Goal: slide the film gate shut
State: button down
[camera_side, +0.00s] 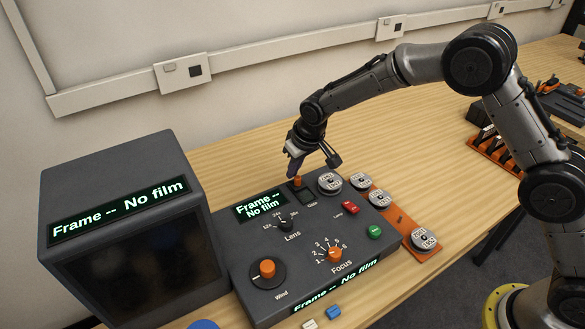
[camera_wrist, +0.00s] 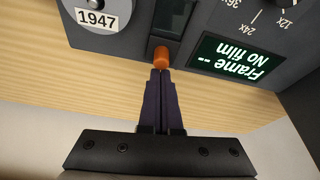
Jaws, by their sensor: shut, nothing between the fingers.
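The film gate (camera_side: 306,196) is a small dark window labelled "Gate" on top of the dark grey film reader. Its orange knob (camera_side: 297,181) stands at the far end of the slot, near the back edge. In the wrist view the gate (camera_wrist: 171,20) shows with the orange knob (camera_wrist: 161,57) at its end. My gripper (camera_side: 293,172) is shut and empty, pointing down just behind the knob. In the wrist view my gripper's fingertips (camera_wrist: 160,72) are together right beside the knob; I cannot tell whether they touch it.
The reader's display (camera_side: 262,206) reads "Frame -- No film". A film reel marked 1947 (camera_wrist: 97,15) sits close beside the gate. More reels lie on an orange rack (camera_side: 399,221) at right. A large monitor (camera_side: 130,235) stands left. The table behind the reader is clear.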

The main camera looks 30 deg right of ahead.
aim_at(300, 189)
jog(key=shift+s, duration=2.3)
jog(key=w, duration=0.4)
jog(key=shift+w+a+r, duration=0.1)
jog(key=shift+w+a, duration=0.05)
jog(key=shift+a, duration=0.15)
jog(key=v, duration=1)
